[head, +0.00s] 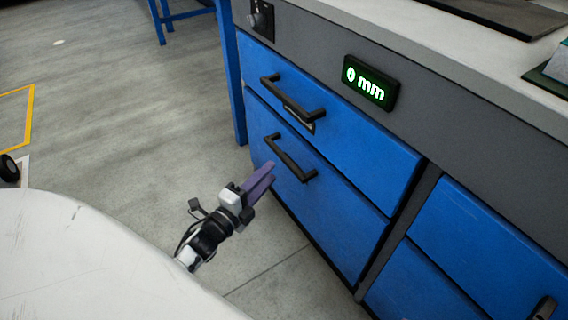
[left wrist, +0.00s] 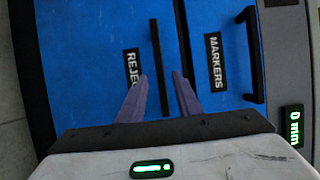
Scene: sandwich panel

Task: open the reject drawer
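The reject drawer (head: 330,215) is the blue lower-left drawer front, flush with the cabinet and shut. Its black bar handle (head: 290,158) shows in the head view and also in the left wrist view (left wrist: 156,50). The "REJECT" label (left wrist: 131,68) is partly covered by one of my fingers. My left gripper (head: 268,170) points at this drawer, its purple fingers parted and empty. In the left wrist view the handle appears between the fingertips (left wrist: 161,76). In the head view the tips look just short of the handle; contact cannot be told. My right gripper is not in view.
The markers drawer (head: 350,135) above is shut, with its own black handle (head: 292,97). A green display (head: 370,82) reads 0 mm. More blue drawers (head: 480,245) stand at the right under the worktop (head: 450,60). The floor (head: 120,110) left of the cabinet is mostly clear.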

